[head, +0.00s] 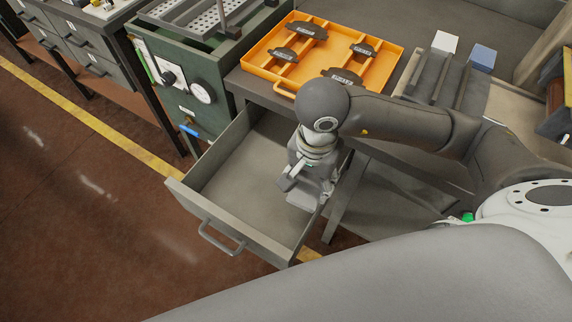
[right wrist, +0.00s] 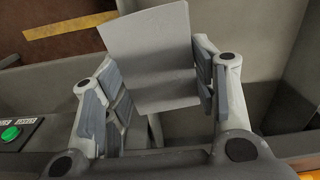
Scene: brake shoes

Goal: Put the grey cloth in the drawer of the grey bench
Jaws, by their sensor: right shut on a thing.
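The grey bench's drawer (head: 222,192) is pulled out, and its visible floor is bare. My right gripper (head: 308,186) points down at the right side of the drawer, near its side wall. It is shut on the grey cloth (head: 301,202), a small light grey sheet that sticks out past the fingers. In the right wrist view the cloth (right wrist: 150,45) stands between the two fingers (right wrist: 160,80), with its free part beyond them. I cannot tell whether the cloth touches the drawer floor. My left gripper is not in view.
An orange tray (head: 392,77) with several dark brake shoes sits on the bench top above the drawer. A green cabinet (head: 205,118) with a gauge stands to the left. A white block (head: 444,42) and a blue block (head: 483,58) are at the back right.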

